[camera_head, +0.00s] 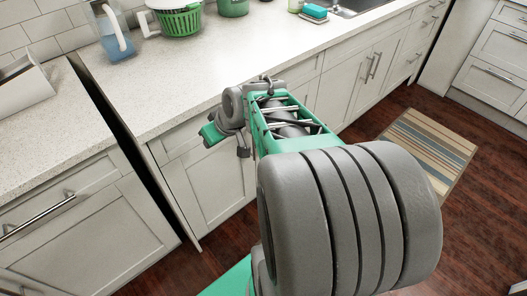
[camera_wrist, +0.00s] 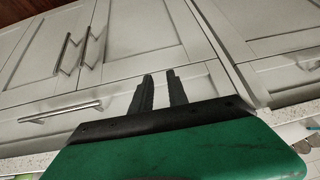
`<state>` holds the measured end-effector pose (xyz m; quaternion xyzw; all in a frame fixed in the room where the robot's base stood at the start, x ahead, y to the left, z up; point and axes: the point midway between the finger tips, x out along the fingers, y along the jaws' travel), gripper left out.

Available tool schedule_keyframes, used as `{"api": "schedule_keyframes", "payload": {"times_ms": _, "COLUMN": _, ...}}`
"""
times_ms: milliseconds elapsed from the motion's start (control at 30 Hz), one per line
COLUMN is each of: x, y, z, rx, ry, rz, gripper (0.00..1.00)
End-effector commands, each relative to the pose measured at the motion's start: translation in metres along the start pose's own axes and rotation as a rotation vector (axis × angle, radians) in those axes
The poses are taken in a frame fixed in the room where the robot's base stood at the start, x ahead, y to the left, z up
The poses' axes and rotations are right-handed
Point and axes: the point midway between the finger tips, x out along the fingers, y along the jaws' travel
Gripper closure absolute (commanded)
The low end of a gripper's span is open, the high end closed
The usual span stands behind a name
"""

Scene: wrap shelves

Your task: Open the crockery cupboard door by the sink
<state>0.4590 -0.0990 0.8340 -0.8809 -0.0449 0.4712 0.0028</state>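White base cupboards with closed panelled doors run under the counter. In the head view, one door (camera_head: 208,172) is left of my arm, and a pair of doors (camera_head: 352,88) with upright bar handles (camera_head: 372,66) is below the sink (camera_head: 350,5). Which is the crockery cupboard cannot be told. In the wrist view, which looks upside down, a door (camera_wrist: 148,35) has an upright handle (camera_wrist: 92,46) beside a neighbouring handle (camera_wrist: 64,52). My gripper (camera_wrist: 159,76) shows two dark fingers apart and empty, in front of the cupboard fronts, touching no handle. The head view hides its fingertips.
The counter (camera_head: 215,75) carries a blue-grey jug (camera_head: 115,35), green basket (camera_head: 180,20) and blue sponge (camera_head: 315,12). A dark gap (camera_head: 110,110) splits the counter at left. A striped mat (camera_head: 430,148) lies on the wooden floor (camera_head: 480,220), which is otherwise clear at right.

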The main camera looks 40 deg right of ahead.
Motion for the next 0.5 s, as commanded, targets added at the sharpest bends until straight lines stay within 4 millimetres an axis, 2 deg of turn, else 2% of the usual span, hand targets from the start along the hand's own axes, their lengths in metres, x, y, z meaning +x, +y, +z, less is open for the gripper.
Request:
{"api": "schedule_keyframes", "payload": {"times_ms": 33, "x": 0.057, "y": 0.038, "z": 0.029, "rx": 0.027, "ry": 0.063, "rz": 0.009, "gripper": 0.8}}
{"api": "schedule_keyframes", "payload": {"times_ms": 67, "x": 0.072, "y": 0.058, "z": 0.033, "rx": 0.032, "ry": 0.11, "rz": 0.013, "gripper": 0.8}}
{"api": "schedule_keyframes", "payload": {"times_ms": 100, "x": 0.09, "y": 0.085, "z": 0.041, "rx": 0.04, "ry": 0.176, "rz": 0.025, "gripper": 0.8}}
{"api": "schedule_keyframes", "payload": {"times_ms": 167, "x": 0.112, "y": 0.128, "z": 0.056, "rx": 0.059, "ry": 0.277, "rz": 0.054, "gripper": 0.8}}
{"api": "schedule_keyframes", "payload": {"times_ms": 200, "x": 0.119, "y": 0.154, "z": 0.064, "rx": 0.071, "ry": 0.341, "rz": 0.078, "gripper": 0.8}}
{"api": "schedule_keyframes", "payload": {"times_ms": 300, "x": 0.125, "y": 0.202, "z": 0.083, "rx": 0.093, "ry": 0.461, "rz": 0.139, "gripper": 0.8}}
{"api": "schedule_keyframes", "payload": {"times_ms": 400, "x": 0.124, "y": 0.235, "z": 0.1, "rx": 0.112, "ry": 0.542, "rz": 0.191, "gripper": 0.8}}
{"api": "schedule_keyframes", "payload": {"times_ms": 500, "x": 0.12, "y": 0.251, "z": 0.107, "rx": 0.12, "ry": 0.585, "rz": 0.22, "gripper": 0.8}}
